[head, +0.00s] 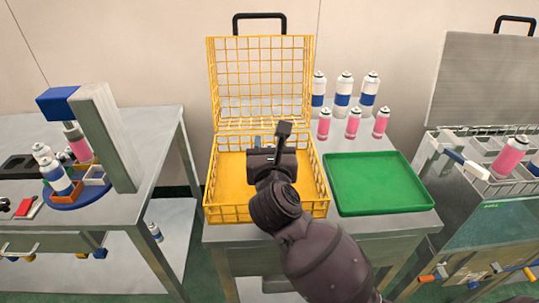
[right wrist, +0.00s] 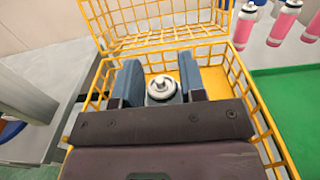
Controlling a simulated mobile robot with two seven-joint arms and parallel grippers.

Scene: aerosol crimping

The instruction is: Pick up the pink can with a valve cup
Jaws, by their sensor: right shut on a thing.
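My right gripper (head: 272,152) is over the yellow wire basket (head: 222,205) in the head view. In the right wrist view its blue-grey fingers (right wrist: 162,78) are shut on a can (right wrist: 162,90). Only the can's silver-white top with a small white valve stem shows there; its body colour is hidden, and my gripper hides it in the head view. Three pink cans (head: 353,124) with white tops stand right of the basket. Another pink can (head: 77,144) is under the blue-topped press at left. My left gripper is not in view.
The basket's lid (head: 260,85) stands open behind it. An empty green tray (head: 380,184) lies to the right. White-and-blue cans (head: 343,92) stand at the back. Pink cans (head: 509,156) sit in a metal container at far right. A blue round holder (head: 77,201) is at left.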

